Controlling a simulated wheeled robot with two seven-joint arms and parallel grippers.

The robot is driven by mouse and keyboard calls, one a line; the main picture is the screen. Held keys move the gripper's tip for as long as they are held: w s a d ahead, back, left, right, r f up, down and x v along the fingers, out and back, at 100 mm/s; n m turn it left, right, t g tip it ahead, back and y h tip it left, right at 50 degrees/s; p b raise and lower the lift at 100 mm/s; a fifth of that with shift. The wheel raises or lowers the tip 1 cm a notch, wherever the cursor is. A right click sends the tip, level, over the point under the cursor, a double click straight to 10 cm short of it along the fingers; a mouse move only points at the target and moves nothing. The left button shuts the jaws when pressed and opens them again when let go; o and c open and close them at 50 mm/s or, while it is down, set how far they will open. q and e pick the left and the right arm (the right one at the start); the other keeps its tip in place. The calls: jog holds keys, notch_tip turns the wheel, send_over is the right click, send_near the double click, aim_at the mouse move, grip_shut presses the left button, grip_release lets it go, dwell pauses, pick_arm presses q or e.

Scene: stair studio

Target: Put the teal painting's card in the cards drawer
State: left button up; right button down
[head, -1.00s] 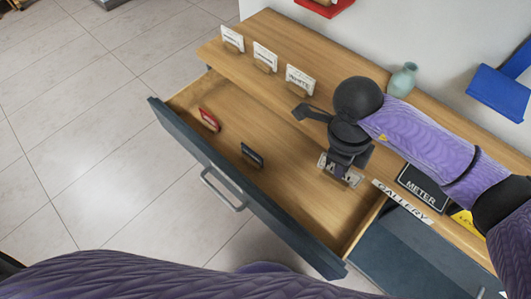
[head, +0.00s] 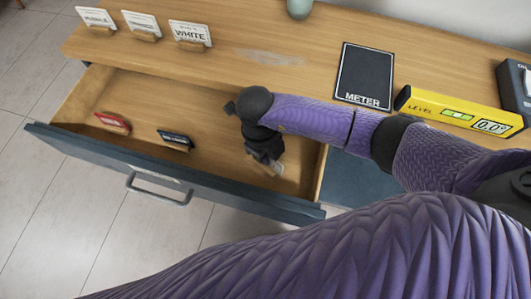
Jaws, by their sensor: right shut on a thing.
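The cards drawer (head: 150,173) is pulled open below the wooden top. A red card (head: 112,122) and a dark blue card (head: 175,140) stand in its left and middle parts. My right gripper (head: 268,160) points down inside the drawer's right end and is shut on a small pale card (head: 278,169). The gripper hides most of this card, so I cannot tell its colour mark or whether it touches the drawer floor. My left gripper is not in view.
Several white cards, one reading WHITE (head: 191,33), stand in holders on the wooden top (head: 250,60). A black METER board (head: 364,76), a yellow level (head: 459,110) and a pale green vase (head: 300,8) are there too. The drawer floor between the dark blue card and my gripper is clear.

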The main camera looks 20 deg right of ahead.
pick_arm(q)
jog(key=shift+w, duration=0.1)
pick_arm(e)
jog(key=shift+r, duration=0.1)
jog(key=c, duration=0.9)
grip_release()
jog(key=shift+o, duration=0.6)
jog(key=shift+r, duration=0.15)
pick_arm(q)
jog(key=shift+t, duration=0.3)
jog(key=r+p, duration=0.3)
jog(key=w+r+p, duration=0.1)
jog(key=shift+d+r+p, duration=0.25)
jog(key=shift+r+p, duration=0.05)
jog(key=shift+p, duration=0.1)
pick_arm(e)
notch_tip(320, 180, up, 12)
jog(key=w+a, duration=0.1)
jog(key=shift+w, duration=0.25)
jog(key=shift+f, duration=0.2)
